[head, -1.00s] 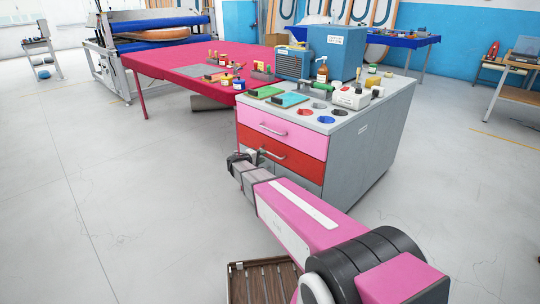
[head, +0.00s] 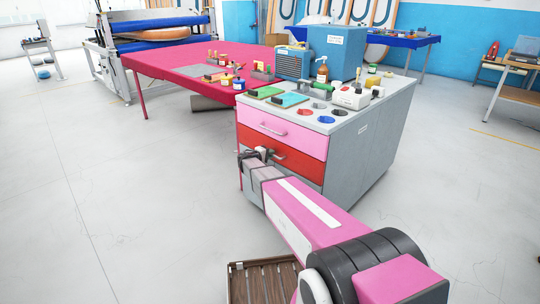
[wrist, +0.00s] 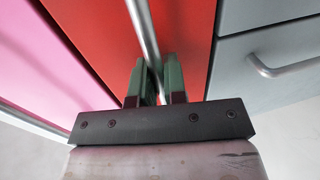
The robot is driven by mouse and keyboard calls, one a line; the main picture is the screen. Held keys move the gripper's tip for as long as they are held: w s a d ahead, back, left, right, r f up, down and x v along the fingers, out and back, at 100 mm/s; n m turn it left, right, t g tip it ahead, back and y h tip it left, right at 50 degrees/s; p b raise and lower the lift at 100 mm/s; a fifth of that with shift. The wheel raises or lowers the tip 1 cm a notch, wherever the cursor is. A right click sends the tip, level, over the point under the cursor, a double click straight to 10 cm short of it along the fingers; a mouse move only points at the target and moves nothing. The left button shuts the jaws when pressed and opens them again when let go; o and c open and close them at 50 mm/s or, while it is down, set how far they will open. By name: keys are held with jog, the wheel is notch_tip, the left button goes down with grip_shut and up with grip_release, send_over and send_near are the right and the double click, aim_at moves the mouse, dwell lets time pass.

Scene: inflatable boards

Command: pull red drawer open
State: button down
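The red drawer (head: 304,160) is the middle front of a grey cabinet, below a pink drawer (head: 275,129). Its front looks flush with the cabinet. My gripper (head: 262,154) is at the drawer's metal bar handle (head: 279,155) and hides part of it. In the wrist view the red drawer front (wrist: 186,25) lies straight ahead. The handle (wrist: 143,25) runs between the two green fingers of my gripper (wrist: 154,80). The fingers stand apart, one on each side of the bar, with a narrow gap; firm contact does not show.
A grey drawer with its own handle (wrist: 285,66) lies beside the red one in the wrist view. The cabinet top (head: 340,125) carries bottles, tools and a blue box. A red table (head: 180,70) stands behind left. Floor at the left is clear.

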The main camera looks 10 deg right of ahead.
jog(key=shift+a, duration=0.1)
jog(key=f+v, duration=0.3)
jog(key=v, duration=1.5)
jog(key=s+a+f+v, duration=0.1)
jog(key=f+v, duration=0.3)
jog(key=v, duration=1.5)
jog(key=shift+s+f, duration=0.1)
jog(key=shift+f, duration=0.05)
jog(key=c, duration=1.2)
grip_release()
jog(key=shift+a, duration=0.15)
jog(key=v, duration=1)
jog(key=shift+s+a, duration=0.25)
